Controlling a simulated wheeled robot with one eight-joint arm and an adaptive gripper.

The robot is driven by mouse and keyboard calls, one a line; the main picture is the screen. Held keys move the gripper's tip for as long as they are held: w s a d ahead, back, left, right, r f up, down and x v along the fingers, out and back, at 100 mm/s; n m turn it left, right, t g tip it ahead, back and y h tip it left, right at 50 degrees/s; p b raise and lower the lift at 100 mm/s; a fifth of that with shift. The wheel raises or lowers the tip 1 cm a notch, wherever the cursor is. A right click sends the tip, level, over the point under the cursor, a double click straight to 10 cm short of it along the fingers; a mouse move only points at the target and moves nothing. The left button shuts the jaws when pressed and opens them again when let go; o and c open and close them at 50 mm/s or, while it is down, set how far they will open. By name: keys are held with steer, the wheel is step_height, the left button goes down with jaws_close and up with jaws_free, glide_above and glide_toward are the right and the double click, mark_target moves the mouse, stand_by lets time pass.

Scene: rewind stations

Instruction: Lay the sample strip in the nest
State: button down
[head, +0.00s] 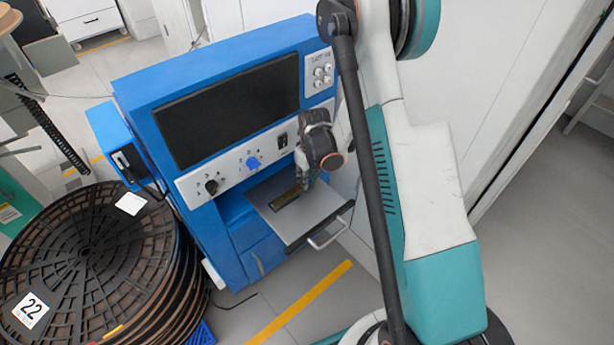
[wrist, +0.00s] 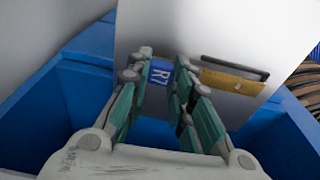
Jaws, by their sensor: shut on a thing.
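My gripper (head: 306,182) points down over the grey plate of the pulled-out drawer (head: 318,213), and its fingers also show in the wrist view (wrist: 161,80). It is shut on the sample strip, whose blue end marked R7 (wrist: 160,73) shows between the fingers. An amber part (wrist: 230,83) shows to the right of the fingers, on the same line. The nest (head: 287,197) is a dark slot on the plate. In the wrist view the nest's dark rim (wrist: 237,64) shows along the amber part's upper edge. I cannot tell whether the strip touches the nest; the fingers hide its middle.
The blue station (head: 225,212) has a dark screen (head: 228,112) and knobs (head: 211,187) behind the drawer. A drawer handle (head: 327,235) sticks out in front. A stack of large dark reels (head: 85,250) stands at left. A white wall is close at right.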

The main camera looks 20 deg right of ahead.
steer(key=shift+f, duration=0.8)
steer(key=c, duration=1.3)
jaws_free()
steer(key=shift+c, duration=0.2)
steer(key=shift+r, duration=0.1)
step_height(320, 180, up, 12)
steer(key=s, duration=0.1)
steer(key=shift+s+d, duration=0.15)
steer(key=shift+d, duration=0.05)
steer(key=s+a+r+m+t, duration=0.1)
steer(key=s+a+r, duration=0.1)
steer(key=s+r, duration=0.45)
steer(key=s+a+r+m+t, duration=0.1)
steer(key=s+a+r+t, duration=0.15)
steer(key=r, duration=0.75)
steer(key=s+a+r+t, duration=0.1)
steer(key=s+r, duration=0.2)
steer(key=s, duration=0.4)
steer(key=s+a+r+m+t, duration=0.1)
steer(key=s+r, duration=0.2)
steer(key=s, duration=0.4)
steer(key=shift+s+m, duration=0.2)
steer(key=shift+m, duration=0.1)
